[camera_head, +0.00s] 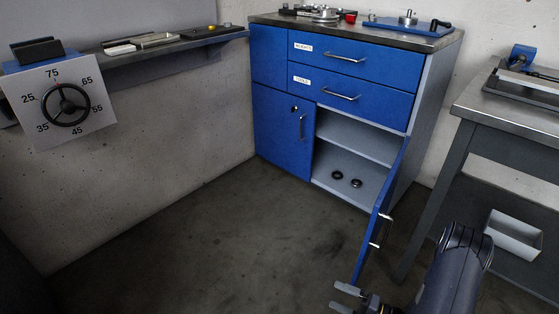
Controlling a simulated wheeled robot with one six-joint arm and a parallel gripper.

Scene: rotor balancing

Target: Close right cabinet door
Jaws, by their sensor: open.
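The blue cabinet (280,112) stands against the back wall. Its right door (379,214) is swung wide open toward me, seen nearly edge-on, with a metal handle (376,244) on its right-hand face. The opening shows a grey shelf and a cabinet floor with two small dark rings (356,183). The left door (281,132) is shut. My gripper (343,298) is at the bottom edge of the picture, near the lower free end of the open door. Its jaws are open and appear empty; part of it is cut off by the frame. I cannot tell whether it touches the door.
A grey workbench (515,115) stands at the right, with its leg near the door. A white bin (513,235) is under it. A wall shelf (150,55) and a dial panel (60,105) are at the left. The floor left of the door is clear.

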